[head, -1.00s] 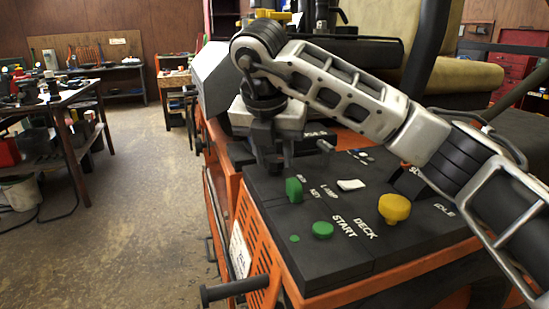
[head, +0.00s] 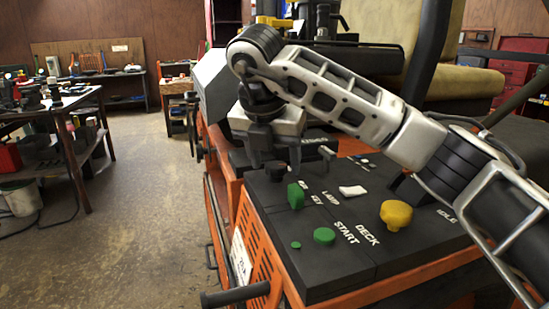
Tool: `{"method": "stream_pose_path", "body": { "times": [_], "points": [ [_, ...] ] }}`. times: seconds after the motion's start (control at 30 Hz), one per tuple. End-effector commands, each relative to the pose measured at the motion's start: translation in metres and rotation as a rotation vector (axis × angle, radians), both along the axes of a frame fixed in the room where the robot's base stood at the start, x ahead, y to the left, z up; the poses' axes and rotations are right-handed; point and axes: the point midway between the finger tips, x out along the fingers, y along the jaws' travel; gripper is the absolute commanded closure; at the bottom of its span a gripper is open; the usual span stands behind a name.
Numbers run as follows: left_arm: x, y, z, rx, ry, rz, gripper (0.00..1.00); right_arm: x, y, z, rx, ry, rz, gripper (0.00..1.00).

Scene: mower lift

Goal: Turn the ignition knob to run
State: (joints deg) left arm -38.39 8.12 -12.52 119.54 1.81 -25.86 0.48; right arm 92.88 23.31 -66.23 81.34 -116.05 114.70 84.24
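The ignition knob is likely the green block-shaped knob (head: 296,197) beside the KEY lettering on the black control panel (head: 340,270). My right gripper (head: 276,165) points down over the panel's far left part, behind the green knob and apart from it. Its two dark fingers are spread, with a gap between them. A small round black knob (head: 275,172) shows just below and between the fingertips; I cannot tell whether they touch it. My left gripper is not in view.
Nearby on the panel are a green START button (head: 324,236), a small green light (head: 296,245), a white LAMP switch (head: 353,191) and a yellow DECK knob (head: 396,214).

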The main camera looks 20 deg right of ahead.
Motion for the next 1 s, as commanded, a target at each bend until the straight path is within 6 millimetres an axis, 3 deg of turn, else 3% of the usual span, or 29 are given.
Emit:
{"method": "stream_pose_path", "body": {
  "times": [0.27,0.7,1.0],
  "points": [
    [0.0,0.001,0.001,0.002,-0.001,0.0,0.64,-0.003,0.003,0.012,0.0,-0.002,0.002,0.43],
    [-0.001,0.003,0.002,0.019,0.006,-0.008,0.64,-0.035,0.025,0.105,-0.002,-0.006,0.0,0.43],
    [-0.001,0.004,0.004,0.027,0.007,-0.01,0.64,-0.048,0.035,0.143,-0.001,-0.001,0.0,0.43]
  ]
}}
